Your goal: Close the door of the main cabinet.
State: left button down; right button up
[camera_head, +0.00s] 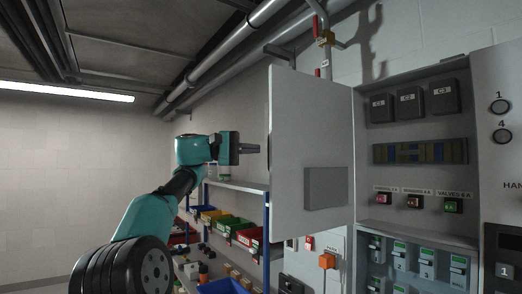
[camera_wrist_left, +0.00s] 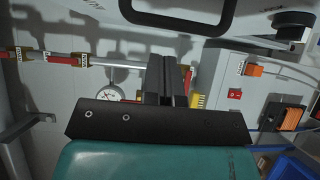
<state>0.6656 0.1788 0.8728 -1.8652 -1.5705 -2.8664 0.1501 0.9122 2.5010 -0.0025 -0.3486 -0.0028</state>
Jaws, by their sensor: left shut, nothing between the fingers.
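The main cabinet door (camera_head: 311,130) is a grey panel, standing open and swung out to the left of the cabinet. Its inner side, with a darker grey rectangular pocket (camera_head: 326,188), faces the head camera. The cabinet (camera_head: 415,165) is open, its inside exposed. My left gripper (camera_head: 255,149) is just left of the door's free edge in the head view, shut and empty; I cannot tell whether it touches the door. In the left wrist view its closed fingers (camera_wrist_left: 167,75) point up the picture, below a pale panel with a black loop handle (camera_wrist_left: 180,30). My right gripper is out of view.
A shelf rack with coloured bins (camera_head: 231,228) stands behind and below my left arm. Pipes run along the ceiling and wall. The left wrist view shows a round gauge (camera_wrist_left: 108,94), a red switch (camera_wrist_left: 235,94) and an orange connector (camera_wrist_left: 256,70).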

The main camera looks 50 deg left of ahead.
pick_arm(q)
jog(key=shift+d+f, duration=0.1)
jog(key=shift+d, duration=1.2)
jog(key=shift+d, duration=0.15)
